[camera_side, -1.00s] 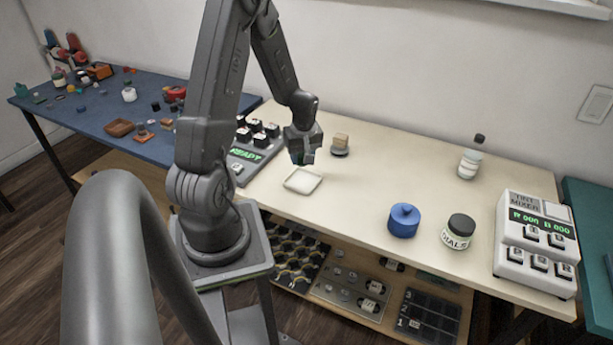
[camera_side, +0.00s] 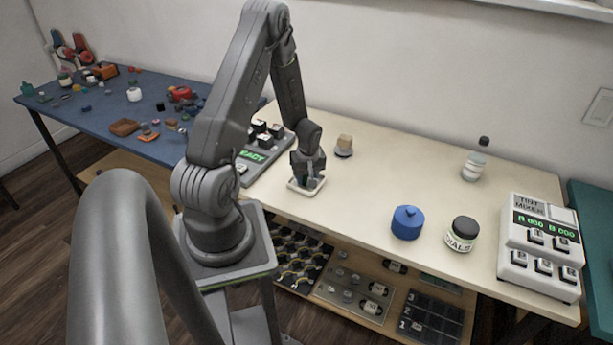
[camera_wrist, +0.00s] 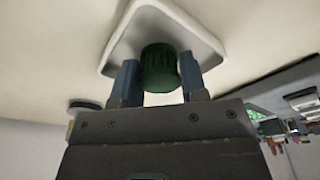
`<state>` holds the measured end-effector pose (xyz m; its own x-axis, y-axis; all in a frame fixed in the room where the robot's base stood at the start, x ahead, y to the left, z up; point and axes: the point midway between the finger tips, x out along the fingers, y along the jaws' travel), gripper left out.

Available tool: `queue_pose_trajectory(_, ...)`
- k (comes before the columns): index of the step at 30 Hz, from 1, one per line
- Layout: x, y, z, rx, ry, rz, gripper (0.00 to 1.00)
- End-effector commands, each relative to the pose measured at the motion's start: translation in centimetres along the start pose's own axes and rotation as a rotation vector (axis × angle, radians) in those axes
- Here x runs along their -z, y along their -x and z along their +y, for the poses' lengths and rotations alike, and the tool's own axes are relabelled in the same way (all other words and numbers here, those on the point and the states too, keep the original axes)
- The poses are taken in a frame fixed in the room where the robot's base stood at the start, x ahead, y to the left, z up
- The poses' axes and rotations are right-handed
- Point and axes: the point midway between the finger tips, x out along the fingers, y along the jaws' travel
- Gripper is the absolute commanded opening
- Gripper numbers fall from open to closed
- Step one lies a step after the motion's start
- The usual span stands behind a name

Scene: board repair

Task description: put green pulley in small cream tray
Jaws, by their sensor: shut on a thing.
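The green pulley (camera_wrist: 159,68) sits between the two fingers of my gripper (camera_wrist: 160,80) in the wrist view, and the gripper is shut on it. The small cream tray (camera_wrist: 185,28) lies right beyond the pulley in that view. In the side view my gripper (camera_side: 308,182) points down over the cream tray (camera_side: 297,190), hiding most of it. The pulley is hidden by the fingers there. I cannot tell whether the pulley touches the tray floor.
A grey device with black keys (camera_side: 262,143) stands close behind and left of the tray. A small wooden block on a round base (camera_side: 344,145) stands behind right. A blue lidded pot (camera_side: 407,222), a dark-lidded jar (camera_side: 462,234) and a mixer device (camera_side: 541,245) stand further right. The table between is clear.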

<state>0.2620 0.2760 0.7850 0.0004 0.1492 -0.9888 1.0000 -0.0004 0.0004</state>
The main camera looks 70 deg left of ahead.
Motion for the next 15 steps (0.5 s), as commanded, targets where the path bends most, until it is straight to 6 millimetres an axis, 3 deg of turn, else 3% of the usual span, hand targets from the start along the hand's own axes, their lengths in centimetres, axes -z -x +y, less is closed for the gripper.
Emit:
queue_pose_trajectory(3,-0.05,-0.32,0.00,0.000,0.000,0.000,0.15)
queue_pose_trajectory(4,-0.04,-0.27,0.00,0.000,0.000,0.000,0.42)
queue_pose_trajectory(6,-0.04,-0.26,0.00,0.000,0.000,0.000,0.49)
queue_pose_trajectory(15,0.00,-0.01,-0.01,0.000,0.000,0.000,0.50)
